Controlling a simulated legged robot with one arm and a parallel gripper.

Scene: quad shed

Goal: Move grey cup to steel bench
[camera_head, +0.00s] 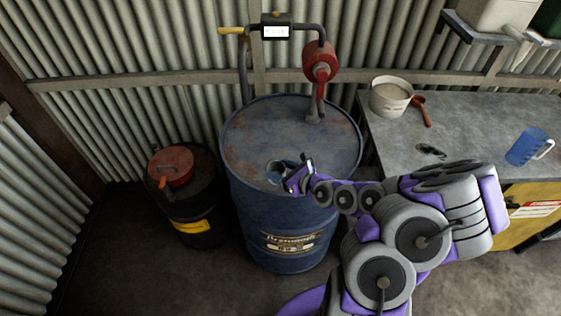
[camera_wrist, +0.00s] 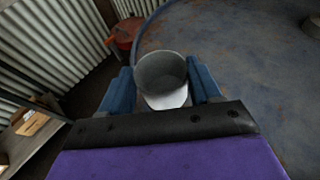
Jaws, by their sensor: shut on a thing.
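My gripper (camera_head: 287,175) is shut on the grey cup, over the top of the blue drum (camera_head: 255,130). In the wrist view the grey cup (camera_wrist: 163,72) sits between the two blue fingers of my gripper (camera_wrist: 165,82), its open mouth facing the camera and its inside empty. In the head view the cup is small and partly hidden by the gripper. I cannot tell whether it touches the drum top. A bench with a grey top (camera_head: 470,130), which fits the steel bench, stands to the right of the drum.
On the bench are a white tub (camera_head: 390,97), a red scoop (camera_head: 421,111), a small dark item (camera_head: 431,152) and a blue jug (camera_head: 528,147). Bare grey top lies between them. A red pump (camera_head: 319,62) rises from the drum. A dark drum (camera_head: 190,205) stands left.

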